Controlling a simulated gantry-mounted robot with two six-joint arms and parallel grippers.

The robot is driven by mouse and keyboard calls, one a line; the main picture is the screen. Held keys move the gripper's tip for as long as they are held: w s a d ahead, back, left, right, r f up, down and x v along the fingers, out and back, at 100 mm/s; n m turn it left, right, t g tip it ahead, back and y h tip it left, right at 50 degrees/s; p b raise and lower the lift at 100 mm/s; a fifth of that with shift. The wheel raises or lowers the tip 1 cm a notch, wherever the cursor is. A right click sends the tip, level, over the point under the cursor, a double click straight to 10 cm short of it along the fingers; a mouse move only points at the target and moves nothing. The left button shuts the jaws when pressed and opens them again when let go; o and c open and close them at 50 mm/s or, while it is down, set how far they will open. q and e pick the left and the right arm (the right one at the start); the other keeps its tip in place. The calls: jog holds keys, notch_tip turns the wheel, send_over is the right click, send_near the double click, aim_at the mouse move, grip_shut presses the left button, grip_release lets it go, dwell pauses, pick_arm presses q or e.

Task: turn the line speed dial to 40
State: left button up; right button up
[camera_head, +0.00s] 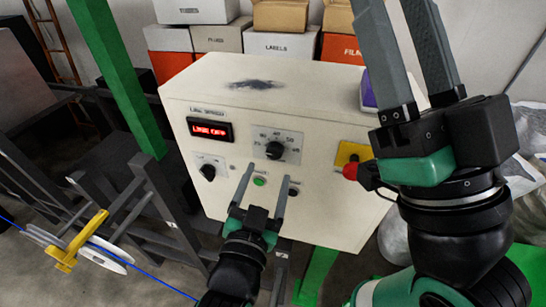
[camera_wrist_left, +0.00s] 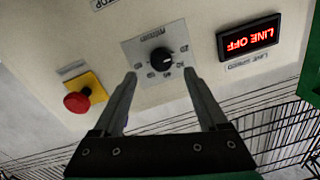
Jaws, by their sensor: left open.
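The dial with a numbered scale is a black round knob (camera_head: 275,150) on a light plate on the front of the cream control box (camera_head: 315,215). In the left wrist view the knob (camera_wrist_left: 161,58) appears upside down, just beyond the fingertips; its exact setting is too small to read. My left gripper (camera_head: 267,172) is open and empty, its fingers spread below the dial in the head view. In the left wrist view, its fingertips (camera_wrist_left: 160,74) sit either side of the dial. My right gripper (camera_head: 393,8) is raised at the right, fingers apart and empty, tips near the top edge.
A red display (camera_head: 209,130) reads LINE OFF. A smaller black knob (camera_head: 207,172), a green button (camera_head: 259,182) and a red emergency button (camera_head: 350,171) share the panel. A green post (camera_head: 122,75) stands left. Labelled boxes (camera_head: 280,43) stand behind.

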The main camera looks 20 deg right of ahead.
aim_at(274, 155)
pick_arm(q)
jog(key=x, duration=0.6)
jog(key=shift+w+d+r+p, duration=0.1)
jog(key=shift+w+d+p, duration=0.05)
jog(key=shift+w+p, duration=0.15)
grip_shut()
